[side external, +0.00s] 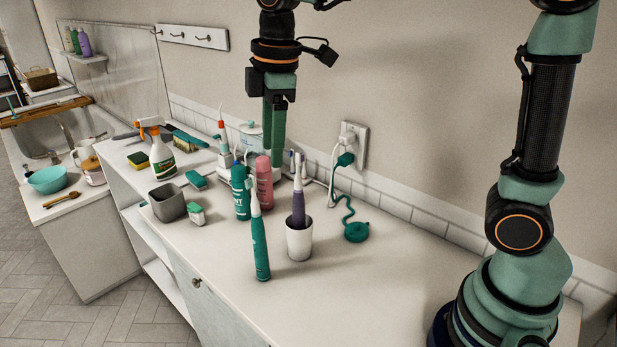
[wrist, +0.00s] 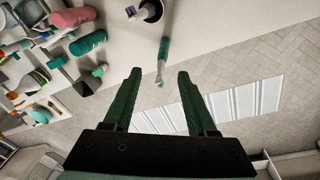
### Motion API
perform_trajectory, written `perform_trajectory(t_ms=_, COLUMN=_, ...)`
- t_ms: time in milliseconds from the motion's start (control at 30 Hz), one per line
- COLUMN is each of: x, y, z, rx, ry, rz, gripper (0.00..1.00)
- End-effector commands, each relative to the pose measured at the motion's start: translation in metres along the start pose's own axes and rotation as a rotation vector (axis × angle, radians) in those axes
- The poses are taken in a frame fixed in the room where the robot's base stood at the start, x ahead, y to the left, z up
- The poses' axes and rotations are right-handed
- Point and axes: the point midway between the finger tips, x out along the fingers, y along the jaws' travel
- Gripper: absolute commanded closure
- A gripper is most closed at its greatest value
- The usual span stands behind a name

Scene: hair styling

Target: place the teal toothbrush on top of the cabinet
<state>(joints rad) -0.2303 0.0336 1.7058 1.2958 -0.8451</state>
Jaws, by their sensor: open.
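The teal toothbrush (side external: 260,245) stands upright, head up, on the white cabinet top (side external: 350,295), near the front edge. In the wrist view the toothbrush (wrist: 164,52) lies ahead of the fingers, roughly in line with the gap between them. My gripper (side external: 274,158) points down over the cabinet, above and apart from the toothbrush in the side view. Its two green fingers (wrist: 158,78) are spread open with nothing between them. In the side view the finger ends are partly hard to separate from the items behind.
A white cup (side external: 299,241) with purple toothbrushes stands just right of the teal toothbrush. Teal (side external: 241,192) and pink (side external: 264,184) bottles stand behind it. A grey bin (side external: 168,203) and a spray bottle (side external: 161,155) are farther left.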

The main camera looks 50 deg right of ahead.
Motion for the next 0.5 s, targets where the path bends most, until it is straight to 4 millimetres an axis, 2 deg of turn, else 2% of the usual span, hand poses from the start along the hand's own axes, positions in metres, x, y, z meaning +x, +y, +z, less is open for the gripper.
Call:
perform_trajectory(t_ms=33, x=-0.005, y=-0.003, z=0.016, rx=0.095, ry=0.024, rz=0.03, gripper=0.42)
perform_trajectory(t_ms=100, x=-0.009, y=-0.008, z=0.034, rx=0.233, ry=0.059, rz=0.067, gripper=0.42)
perform_trajectory(t_ms=300, x=-0.005, y=-0.026, z=0.083, rx=0.62, ry=0.175, rz=0.158, gripper=0.42)
perform_trajectory(t_ms=500, x=0.009, y=-0.042, z=0.117, rx=0.921, ry=0.284, rz=0.213, gripper=0.42)
